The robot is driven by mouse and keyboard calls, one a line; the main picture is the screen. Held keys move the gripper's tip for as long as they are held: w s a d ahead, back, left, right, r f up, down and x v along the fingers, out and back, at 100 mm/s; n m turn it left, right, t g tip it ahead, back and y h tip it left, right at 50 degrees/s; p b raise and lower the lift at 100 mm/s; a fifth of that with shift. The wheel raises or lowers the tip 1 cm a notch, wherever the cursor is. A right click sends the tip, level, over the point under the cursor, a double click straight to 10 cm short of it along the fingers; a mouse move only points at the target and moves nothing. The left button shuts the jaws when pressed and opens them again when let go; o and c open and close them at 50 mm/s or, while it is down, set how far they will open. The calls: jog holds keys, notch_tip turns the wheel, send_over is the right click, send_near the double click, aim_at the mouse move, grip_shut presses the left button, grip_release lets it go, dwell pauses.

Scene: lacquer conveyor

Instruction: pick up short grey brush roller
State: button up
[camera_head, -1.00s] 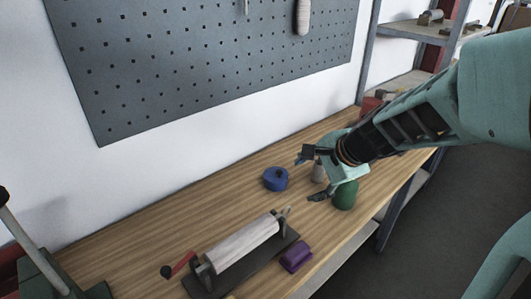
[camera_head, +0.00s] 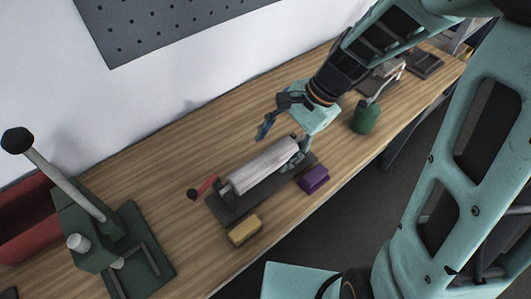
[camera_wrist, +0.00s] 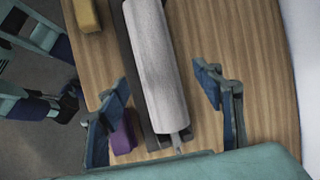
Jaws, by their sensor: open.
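A pale grey roller (camera_head: 262,167) lies level in a dark stand (camera_head: 228,207) with a red crank handle (camera_head: 207,184) at its left end. I cannot tell whether it is the short grey brush roller; no other clear candidate shows. My gripper (camera_head: 280,148) is open and empty over the roller's right end. In the wrist view the roller (camera_wrist: 155,65) runs between the two spread fingers of my gripper (camera_wrist: 162,80), with clear bench showing on the right side. I cannot tell how high the fingers are above it.
A purple block (camera_head: 314,179) and a yellow block (camera_head: 245,230) lie along the front of the wooden bench (camera_head: 150,165). A green pot (camera_head: 366,117) stands to the right. A green lever press (camera_head: 100,235) and a red bin (camera_head: 30,215) are at left. The bench behind the roller is clear.

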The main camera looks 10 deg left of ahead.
aim_at(270, 157)
jog(key=x, duration=0.5)
jog(key=shift+s+d+f, duration=0.1)
jog(key=shift+d+f, duration=0.05)
jog(key=shift+f, duration=0.1)
jog(key=c, duration=1.5)
